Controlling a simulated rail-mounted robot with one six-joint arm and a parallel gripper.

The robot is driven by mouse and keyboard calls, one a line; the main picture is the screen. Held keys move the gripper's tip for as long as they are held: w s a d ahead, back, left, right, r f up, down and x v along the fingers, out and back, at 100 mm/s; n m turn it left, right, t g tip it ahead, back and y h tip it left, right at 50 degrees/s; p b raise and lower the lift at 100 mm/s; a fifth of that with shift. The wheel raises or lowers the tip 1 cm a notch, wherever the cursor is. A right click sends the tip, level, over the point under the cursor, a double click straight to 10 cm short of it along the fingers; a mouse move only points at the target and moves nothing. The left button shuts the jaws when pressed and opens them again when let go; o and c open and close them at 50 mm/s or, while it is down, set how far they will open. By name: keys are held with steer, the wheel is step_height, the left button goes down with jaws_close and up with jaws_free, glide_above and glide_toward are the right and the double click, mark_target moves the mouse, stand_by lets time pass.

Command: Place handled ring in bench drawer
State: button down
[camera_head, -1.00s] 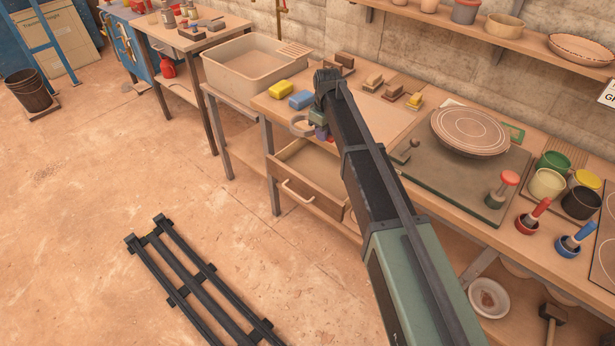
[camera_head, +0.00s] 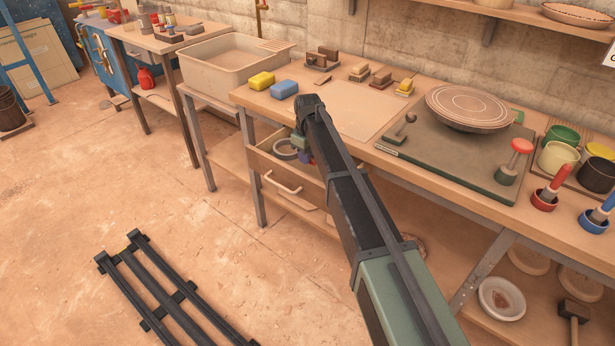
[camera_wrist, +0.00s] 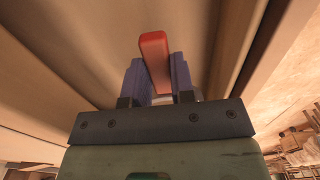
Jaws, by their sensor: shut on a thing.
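The handled ring (camera_head: 284,150) shows as a grey ring at the end of my arm in the head view. In the wrist view its red handle (camera_wrist: 155,58) stands between the two blue-grey fingers of my gripper (camera_wrist: 157,82), which is shut on it. The bench drawer (camera_head: 292,178) is pulled open under the bench top, with a pale bar handle on its front. The ring and my gripper (camera_head: 302,155) are at the drawer's opening, below the bench-top level. My arm hides part of the drawer; whether the ring touches its floor, I cannot tell.
The bench top edge (camera_head: 330,128) lies close above my gripper. Yellow (camera_head: 261,81) and blue (camera_head: 284,89) sponges sit near the bench's left corner. A large basin (camera_head: 215,68) stands to the left. A black rack-like frame (camera_head: 165,290) lies on the floor; open floor surrounds it.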

mark_target(307, 171)
step_height(307, 171, down, 4)
steer(key=b, duration=0.4)
steer(key=shift+f, duration=0.25)
steer(key=shift+r, duration=0.25)
steer(key=shift+f, duration=0.15)
steer(key=c, duration=1)
jaws_free()
steer(key=shift+o, duration=0.2)
step_height(307, 171, up, 13)
steer(key=p, duration=1.2)
steer(key=shift+f, duration=0.25)
steer(key=shift+f, duration=0.1)
